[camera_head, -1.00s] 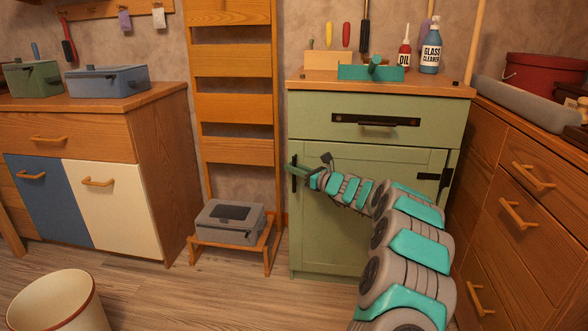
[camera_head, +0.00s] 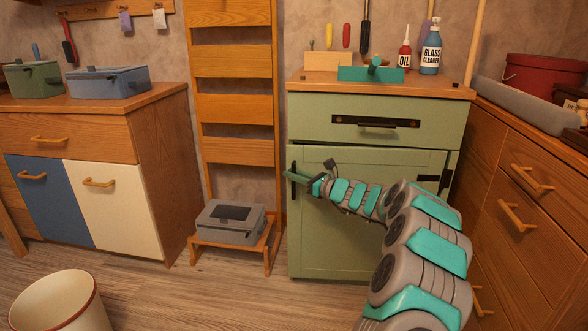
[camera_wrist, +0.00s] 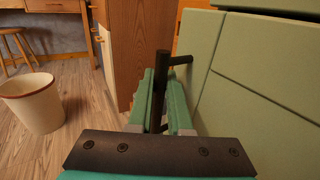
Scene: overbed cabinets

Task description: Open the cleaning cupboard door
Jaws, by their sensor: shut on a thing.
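The cleaning cupboard is a green cabinet with a drawer (camera_head: 400,105) above and a panelled door (camera_head: 340,245) below. The door's black upright bar handle (camera_head: 294,180) is at its left edge; black hinge plates show at its right. My gripper (camera_head: 297,176) reaches in from the right and is shut on this handle. In the wrist view the handle (camera_wrist: 162,75) stands between the two teal fingers (camera_wrist: 160,103), with the green door face (camera_wrist: 240,115) to the right. The door is closed or only slightly ajar; I cannot tell which. My arm hides its lower right part.
Wooden drawers (camera_head: 520,215) stand close on the right. A step rack (camera_head: 235,95) with a grey box (camera_head: 230,221) stands left of the cupboard. A cream bin (camera_head: 62,303) is at the front left. Bare floor (camera_head: 215,290) lies before the cupboard. Bottles (camera_head: 430,52) stand on top.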

